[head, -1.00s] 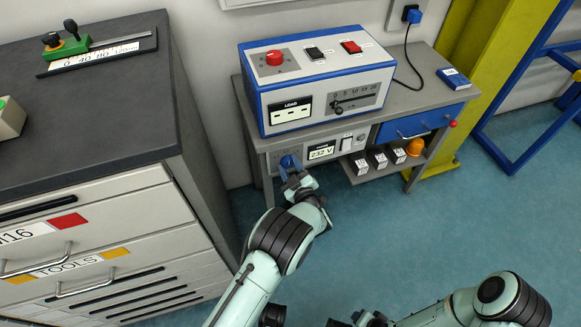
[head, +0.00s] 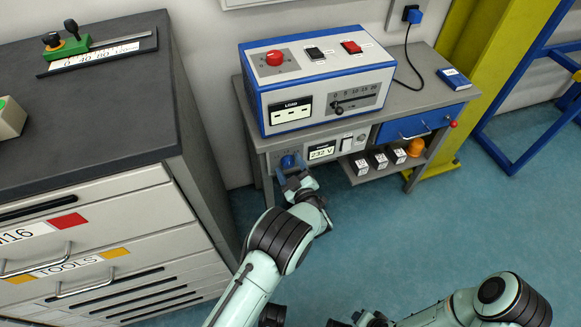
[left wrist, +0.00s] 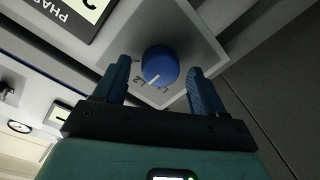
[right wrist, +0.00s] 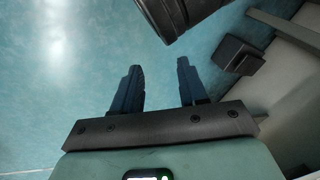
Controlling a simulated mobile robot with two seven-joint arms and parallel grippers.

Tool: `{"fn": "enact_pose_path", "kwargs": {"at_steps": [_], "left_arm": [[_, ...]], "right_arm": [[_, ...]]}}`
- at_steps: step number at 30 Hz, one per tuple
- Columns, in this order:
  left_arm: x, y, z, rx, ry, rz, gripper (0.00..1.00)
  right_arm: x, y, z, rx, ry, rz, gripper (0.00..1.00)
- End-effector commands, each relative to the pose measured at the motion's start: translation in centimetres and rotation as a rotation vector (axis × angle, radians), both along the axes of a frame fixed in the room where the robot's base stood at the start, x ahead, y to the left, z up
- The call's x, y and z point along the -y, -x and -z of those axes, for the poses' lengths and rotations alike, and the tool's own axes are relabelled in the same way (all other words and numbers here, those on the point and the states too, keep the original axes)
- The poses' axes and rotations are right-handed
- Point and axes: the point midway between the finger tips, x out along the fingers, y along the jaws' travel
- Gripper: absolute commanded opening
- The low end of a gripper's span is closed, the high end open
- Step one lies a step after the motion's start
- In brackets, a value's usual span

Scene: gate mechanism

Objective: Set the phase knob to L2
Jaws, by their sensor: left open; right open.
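The phase knob (left wrist: 160,65) is a round blue knob with a white pointer line, on a grey panel under the bench top. My left gripper (left wrist: 164,85) is open, with one finger on each side of the knob and gaps between. In the head view the knob (head: 287,161) is just behind the left gripper (head: 298,179). My right gripper (right wrist: 158,85) is open and empty above the floor.
A blue and white load box (head: 318,85) stands on the bench above the knob. A grey drawer cabinet (head: 90,200) stands to the left. Small boxes and an orange dome (head: 415,147) sit on the lower shelf at right. The floor in front is clear.

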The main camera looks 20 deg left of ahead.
Motion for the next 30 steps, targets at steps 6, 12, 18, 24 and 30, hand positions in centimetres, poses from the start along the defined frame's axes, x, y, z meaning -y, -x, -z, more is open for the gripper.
{"fn": "enact_pose_path", "kwargs": {"at_steps": [6, 12, 18, 24, 30], "left_arm": [[2.1, 2.6, -0.3, -0.003, 0.000, 0.005, 0.70], [4.9, 6.4, -0.6, -0.004, 0.000, 0.005, 0.70], [6.9, 9.2, -0.7, -0.001, 0.001, 0.004, 0.70], [7.8, 10.5, -0.7, -0.001, 0.001, 0.002, 0.70], [7.9, 10.6, -0.7, -0.001, 0.001, 0.002, 0.70]], "right_arm": [[-0.6, 1.0, -0.9, -0.026, -0.014, -0.012, 0.43], [-1.3, 2.4, -1.8, -0.063, -0.032, -0.026, 0.43], [-1.7, 3.3, -2.3, -0.085, -0.043, -0.035, 0.43], [-1.9, 3.6, -2.5, -0.096, -0.047, -0.040, 0.43], [-1.9, 3.7, -2.5, -0.096, -0.047, -0.040, 0.43]]}}
